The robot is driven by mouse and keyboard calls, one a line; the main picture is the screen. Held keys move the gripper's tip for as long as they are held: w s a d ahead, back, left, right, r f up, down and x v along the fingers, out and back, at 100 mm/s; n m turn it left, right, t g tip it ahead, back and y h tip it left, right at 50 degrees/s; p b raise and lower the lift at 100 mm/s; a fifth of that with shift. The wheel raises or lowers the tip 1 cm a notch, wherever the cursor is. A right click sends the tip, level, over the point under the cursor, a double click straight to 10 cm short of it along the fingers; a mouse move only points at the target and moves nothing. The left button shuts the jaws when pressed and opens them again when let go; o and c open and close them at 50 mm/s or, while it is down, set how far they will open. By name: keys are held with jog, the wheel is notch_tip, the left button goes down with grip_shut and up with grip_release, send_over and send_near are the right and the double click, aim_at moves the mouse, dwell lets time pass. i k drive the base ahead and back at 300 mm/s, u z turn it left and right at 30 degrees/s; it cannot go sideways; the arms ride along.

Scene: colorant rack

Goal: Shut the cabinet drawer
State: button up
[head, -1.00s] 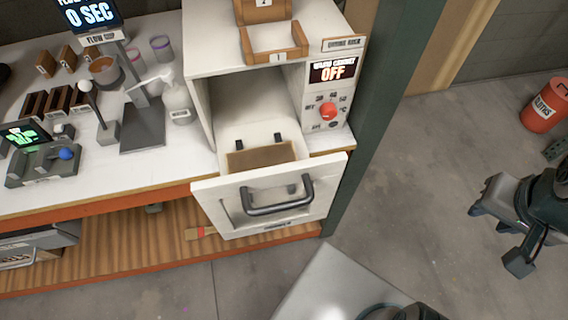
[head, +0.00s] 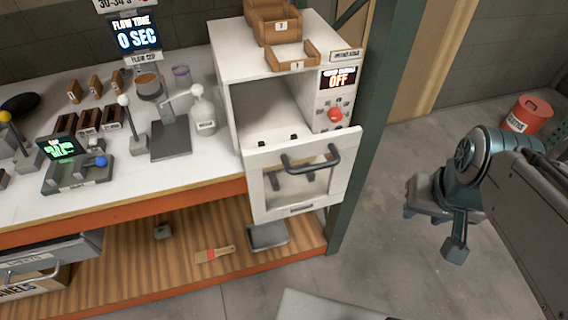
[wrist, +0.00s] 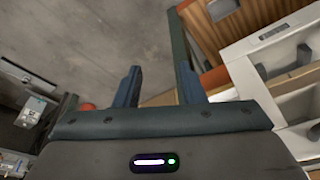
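The white cabinet (head: 224,100) stands on the workbench. In the wrist view the white drawer front (wrist: 240,72) and dark handle (wrist: 288,64) show at the right edge. My gripper (head: 428,232) is to the right of the drawer, over the floor and apart from it. In the wrist view my gripper (wrist: 160,82) has its two fingers spread, with nothing between them.
A green post (head: 368,130) stands right beside the cabinet. Brown bins (head: 292,55) sit on its top. A lower shelf (head: 130,262) holds a brush (head: 214,254) and a grey tray (head: 268,237). A red bucket (head: 527,113) stands on the floor. Floor between drawer and gripper is clear.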

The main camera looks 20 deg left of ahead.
aim_at(288, 191)
jog(key=z, duration=0.35)
jog(key=k, duration=1.15)
jog(key=u, duration=1.4)
